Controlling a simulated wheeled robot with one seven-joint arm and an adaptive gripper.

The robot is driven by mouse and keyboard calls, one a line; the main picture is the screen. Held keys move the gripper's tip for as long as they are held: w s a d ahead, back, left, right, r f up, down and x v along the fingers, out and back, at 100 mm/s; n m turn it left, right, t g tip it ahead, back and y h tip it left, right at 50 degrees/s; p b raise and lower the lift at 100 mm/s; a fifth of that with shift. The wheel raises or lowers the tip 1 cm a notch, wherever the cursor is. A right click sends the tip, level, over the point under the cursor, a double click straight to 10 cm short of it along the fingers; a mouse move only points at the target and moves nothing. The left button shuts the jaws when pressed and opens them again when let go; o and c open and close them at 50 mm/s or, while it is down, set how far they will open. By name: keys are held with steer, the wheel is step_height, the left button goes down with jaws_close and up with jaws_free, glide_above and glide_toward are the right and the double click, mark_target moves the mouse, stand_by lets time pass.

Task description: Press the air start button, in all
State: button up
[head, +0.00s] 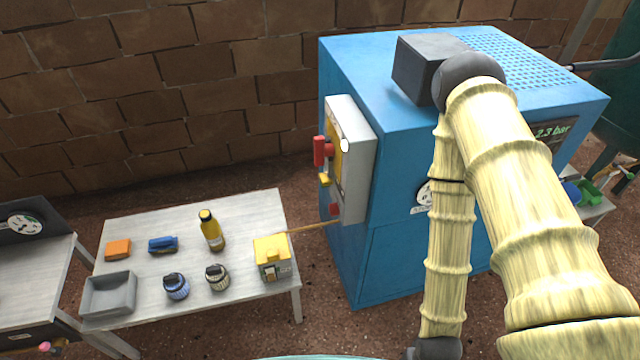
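A large blue machine cabinet (400,160) stands right of centre, with a green display (551,131) reading about 2.3 bar on its right face. A grey control box (358,150) on its left side carries a red handle (320,151), a yellow part (324,179), a small red part (334,209) and a round white part (344,145). I cannot tell which part, if any, is the air start button. My cream-coloured arm hides much of the cabinet's right face. My gripper is not visible; the arm runs down to a dark joint at the bottom edge.
A pale table (130,225) at left holds a yellow box (271,257), a yellow bottle (211,231), two jars, a grey tray (109,292) and small blocks. A brick wall (150,100) stands behind. A dark green tank (620,120) is at the right edge.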

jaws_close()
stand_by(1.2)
